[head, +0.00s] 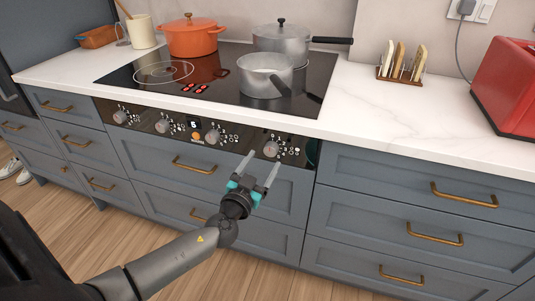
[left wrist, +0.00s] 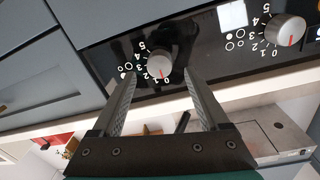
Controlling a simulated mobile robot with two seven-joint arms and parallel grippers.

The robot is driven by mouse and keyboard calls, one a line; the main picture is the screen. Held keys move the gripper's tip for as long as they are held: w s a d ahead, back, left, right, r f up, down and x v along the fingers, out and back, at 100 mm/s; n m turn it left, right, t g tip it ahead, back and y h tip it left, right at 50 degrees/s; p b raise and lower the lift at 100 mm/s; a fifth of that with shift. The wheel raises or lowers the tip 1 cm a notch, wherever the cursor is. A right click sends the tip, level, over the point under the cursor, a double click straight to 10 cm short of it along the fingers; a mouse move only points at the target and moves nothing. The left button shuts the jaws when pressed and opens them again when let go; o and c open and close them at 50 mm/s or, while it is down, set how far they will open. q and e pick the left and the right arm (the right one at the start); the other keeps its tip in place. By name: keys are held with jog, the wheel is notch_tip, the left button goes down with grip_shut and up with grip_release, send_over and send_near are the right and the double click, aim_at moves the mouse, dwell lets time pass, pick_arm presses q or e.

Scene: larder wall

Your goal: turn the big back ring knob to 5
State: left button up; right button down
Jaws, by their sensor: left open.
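The hob's front panel (head: 180,132) carries several silver knobs with number scales and small ring symbols. The rightmost knob (head: 270,149) is nearest my left gripper (head: 262,162), which is open and empty just in front of and below it. In the left wrist view this knob (left wrist: 158,64) shows between the open fingertips, with no clear contact. Its red pointer line is near 0 on a 0 to 5 scale. A neighbouring knob (left wrist: 285,30) also points near 0. Which label names the big back ring is too small to read. My right gripper is out of view.
On the black hob (head: 135,76) stand an orange pot (head: 190,38), a lidded steel pot (head: 281,42) and a saucepan (head: 264,77). A toast rack (head: 400,72) and red toaster (head: 505,88) are on the right counter. Brass drawer handles (head: 194,166) protrude below the panel.

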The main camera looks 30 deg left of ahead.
aim_at(269, 152)
pick_arm(q)
jog(key=shift+w+a, duration=0.2)
jog(key=shift+w, duration=0.8)
jog(key=shift+w+a, duration=0.15)
jog(key=shift+w, duration=0.8)
jog(key=shift+c, duration=0.2)
grip_shut()
